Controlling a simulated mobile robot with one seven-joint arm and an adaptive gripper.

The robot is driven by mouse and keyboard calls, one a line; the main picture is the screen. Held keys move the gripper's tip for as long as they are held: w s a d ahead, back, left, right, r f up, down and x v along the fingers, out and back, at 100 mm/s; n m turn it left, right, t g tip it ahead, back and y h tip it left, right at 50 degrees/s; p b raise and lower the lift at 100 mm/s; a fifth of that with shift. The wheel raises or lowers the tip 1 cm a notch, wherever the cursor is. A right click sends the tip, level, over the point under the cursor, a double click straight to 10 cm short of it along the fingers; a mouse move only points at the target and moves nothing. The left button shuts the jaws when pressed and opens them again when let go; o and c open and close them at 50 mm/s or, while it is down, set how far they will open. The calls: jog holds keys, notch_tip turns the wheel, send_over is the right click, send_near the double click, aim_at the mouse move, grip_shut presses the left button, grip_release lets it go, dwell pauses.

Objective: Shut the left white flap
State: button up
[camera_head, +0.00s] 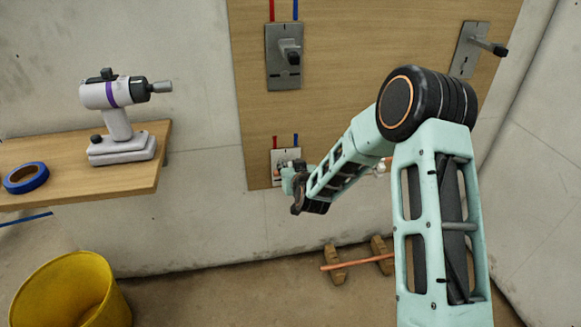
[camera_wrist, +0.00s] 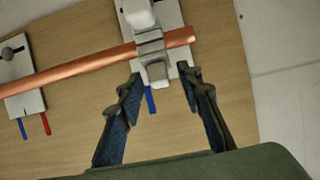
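In the wrist view, the left white plate (camera_wrist: 178,22) is on the wooden board, with a copper pipe (camera_wrist: 80,68) running across it. Its pale flap (camera_wrist: 156,75) lies across the front of the pipe, with a grey ribbed part over it; I cannot tell whether it is fully shut. My gripper (camera_wrist: 160,72) is open, its dark fingertips on either side of the flap's end; contact is unclear. In the head view, the same plate (camera_head: 281,154) shows low on the board, partly hidden by my gripper (camera_head: 289,187).
A second white plate (camera_wrist: 22,88) is behind the pipe, with a grey knob. Two grey plates with levers (camera_head: 283,72) (camera_head: 465,50) are higher on the board. A shelf (camera_head: 130,185) holds a drill (camera_head: 116,125) and blue tape (camera_head: 26,178). A yellow bucket (camera_head: 70,292) stands below.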

jog(key=shift+w+a+f, duration=0.1)
jog(key=shift+w+f, duration=0.05)
jog(key=shift+w, duration=0.2)
jog(key=shift+c, duration=0.2)
grip_shut()
jog(key=shift+w+r+g+p, duration=0.15)
jog(key=shift+r+g+p, duration=0.25)
jog(key=shift+p, duration=0.65)
jog(key=shift+w+a+p, duration=0.1)
jog(key=shift+p, duration=0.4)
jog(key=g+p, duration=0.1)
jog(key=p, duration=0.1)
jog(key=g+h+p, duration=0.1)
jog(key=p, duration=0.1)
jog(key=shift+w+f+g, duration=0.25)
jog(key=shift+w+g, duration=0.15)
jog(key=shift+w+f+g+p, duration=0.1)
jog(key=shift+f+g+p, duration=0.25)
jog(key=shift+g+p, duration=0.25)
